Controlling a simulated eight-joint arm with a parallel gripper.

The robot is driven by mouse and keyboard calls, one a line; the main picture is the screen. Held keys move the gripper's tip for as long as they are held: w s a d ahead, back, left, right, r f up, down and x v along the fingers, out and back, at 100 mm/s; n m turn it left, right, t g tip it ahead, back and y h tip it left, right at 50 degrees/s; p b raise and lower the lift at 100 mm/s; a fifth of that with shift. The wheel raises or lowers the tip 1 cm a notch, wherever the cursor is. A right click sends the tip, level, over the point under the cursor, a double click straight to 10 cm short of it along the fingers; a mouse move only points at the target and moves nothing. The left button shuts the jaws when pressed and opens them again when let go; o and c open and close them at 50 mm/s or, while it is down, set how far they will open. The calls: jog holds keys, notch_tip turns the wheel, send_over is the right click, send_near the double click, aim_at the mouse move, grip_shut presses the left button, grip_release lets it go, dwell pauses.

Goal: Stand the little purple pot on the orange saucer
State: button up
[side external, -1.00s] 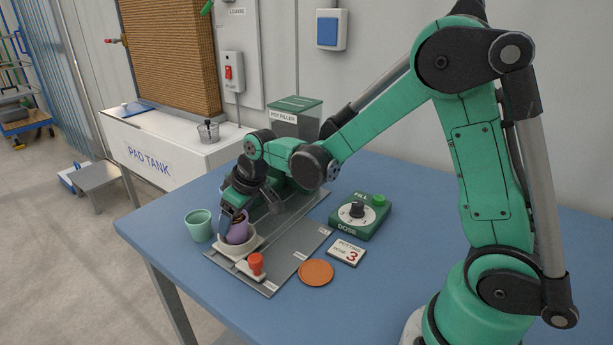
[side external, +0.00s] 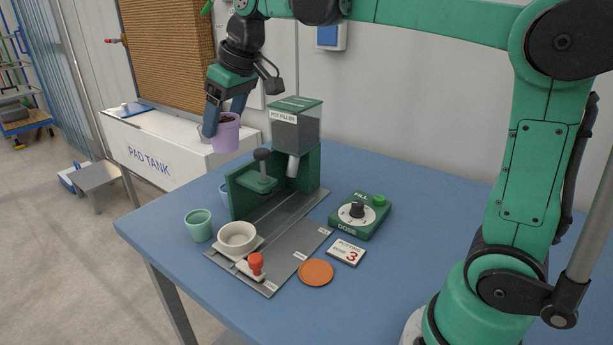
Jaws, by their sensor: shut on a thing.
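The little purple pot (side external: 226,135) is held upright, high above the back left of the table, with dark soil showing inside its rim. My gripper (side external: 222,117) is shut on the pot, one finger showing at its left side. The orange saucer (side external: 316,272) lies flat and empty on the blue table, at the front right of the grey plate. The pot is well apart from it, up and to the left in the picture.
The pot filler (side external: 297,125) stands on the grey plate (side external: 290,245) with a white cup holder (side external: 238,238) and red-knobbed piece (side external: 256,264). A green dose box (side external: 359,215) and card (side external: 346,252) stand near the saucer.

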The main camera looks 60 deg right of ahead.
jog(key=s+d, duration=0.2)
jog(key=s, duration=0.4)
send_over(319, 273)
notch_tip(319, 273, down, 21)
jog(key=shift+f, duration=0.1)
dwell(0.6)
jog(key=o, duration=1.3)
jog(key=shift+o, duration=0.2)
jog(key=shift+a+v, duration=0.3)
jog(key=shift+v, duration=3.3)
jog(key=w+a+r+m+t+h, duration=0.1)
jog(key=w+a+r+m+t, duration=0.1)
jog(key=w+a+r, duration=0.1)
jog(key=shift+w+a+r, duration=0.35)
jog(key=shift+w+r, duration=0.1)
jog(key=shift+w, duration=0.5)
